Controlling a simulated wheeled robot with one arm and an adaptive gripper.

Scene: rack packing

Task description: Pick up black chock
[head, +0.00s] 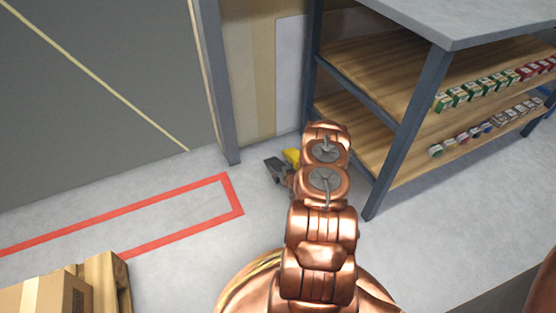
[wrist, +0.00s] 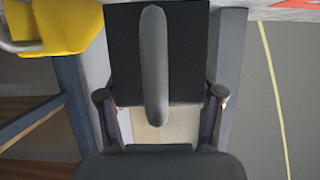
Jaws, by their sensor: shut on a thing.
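The black chock (wrist: 125,60) fills the upper middle of the wrist view, a dark block with a grey rounded handle bar running along its middle. In the head view a dark grey shape, apparently the black chock (head: 275,167), shows just left of my copper-coloured arm, near the floor. My gripper is mostly hidden behind the arm there.
A yellow chock (wrist: 60,25) with a grey handle is close by; it also shows in the head view (head: 292,156). A shelf rack (head: 400,120) with small boxes stands right. A wall is behind. A wooden pallet (head: 105,285) with a carton is lower left. Red-marked floor is clear.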

